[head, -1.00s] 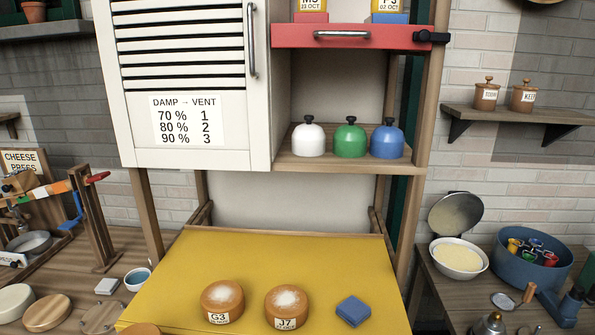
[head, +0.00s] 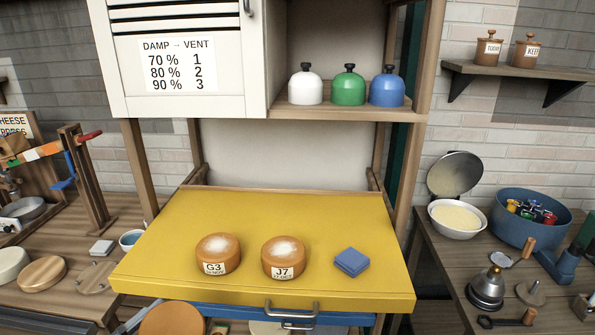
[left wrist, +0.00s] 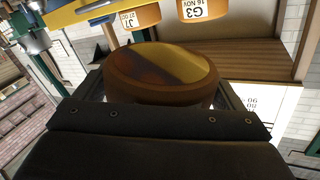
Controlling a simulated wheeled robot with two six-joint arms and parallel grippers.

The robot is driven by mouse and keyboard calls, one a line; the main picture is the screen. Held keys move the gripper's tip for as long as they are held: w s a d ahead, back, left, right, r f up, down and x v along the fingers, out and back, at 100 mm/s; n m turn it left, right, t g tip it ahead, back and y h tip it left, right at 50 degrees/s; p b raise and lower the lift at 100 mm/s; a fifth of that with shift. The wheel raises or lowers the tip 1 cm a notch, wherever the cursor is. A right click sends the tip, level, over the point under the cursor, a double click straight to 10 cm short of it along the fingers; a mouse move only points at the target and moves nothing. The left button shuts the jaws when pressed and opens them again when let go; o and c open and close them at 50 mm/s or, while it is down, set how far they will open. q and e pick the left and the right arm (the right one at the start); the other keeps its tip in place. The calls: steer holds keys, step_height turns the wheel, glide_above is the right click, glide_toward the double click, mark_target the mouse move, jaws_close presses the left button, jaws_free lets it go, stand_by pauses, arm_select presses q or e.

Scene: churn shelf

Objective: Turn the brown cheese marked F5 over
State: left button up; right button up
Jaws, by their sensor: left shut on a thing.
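A round brown cheese (left wrist: 150,65) fills the middle of the left wrist view, between the jaws of my left gripper (left wrist: 160,90), which is shut on it. Its face shows a darker brown part and a yellow part; no label shows. In the head view a brown round (head: 172,320), apparently this cheese, is cut off by the bottom edge, in front of the yellow board (head: 335,215). I cannot read F5 anywhere. My right gripper is not in view.
Cheeses G3 (head: 217,250) and J7 (head: 283,255) and a folded blue cloth (head: 351,261) lie on the board. Its back is clear. A blue drawer front (head: 235,311) is below. White, green and blue domed weights stand on the shelf (head: 340,113) above.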

arm_select(q)
steer(key=m+b, duration=0.2)
steer(key=m, duration=0.1)
steer(key=shift+f, duration=0.3)
steer(key=shift+r+m, duration=0.35)
steer(key=shift+m, duration=0.35)
steer(key=shift+m+p, duration=0.3)
steer(key=shift+m, duration=0.2)
steer(key=m, duration=0.4)
steer(key=shift+y, duration=0.3)
steer(key=m, duration=0.4)
steer(key=shift+p, duration=0.3)
steer(key=shift+n+p, duration=0.35)
steer(key=shift+n, duration=0.35)
steer(key=n+p, duration=0.1)
steer(key=n, duration=0.3)
steer(key=shift+r, duration=0.1)
steer(key=n+p, duration=0.1)
steer(key=n, duration=0.3)
steer(key=n+p, duration=0.1)
steer(key=n, duration=0.2)
steer(key=n+p, duration=0.1)
steer(key=n, duration=0.2)
steer(key=shift+h, duration=0.4)
steer(key=shift+n, duration=0.9)
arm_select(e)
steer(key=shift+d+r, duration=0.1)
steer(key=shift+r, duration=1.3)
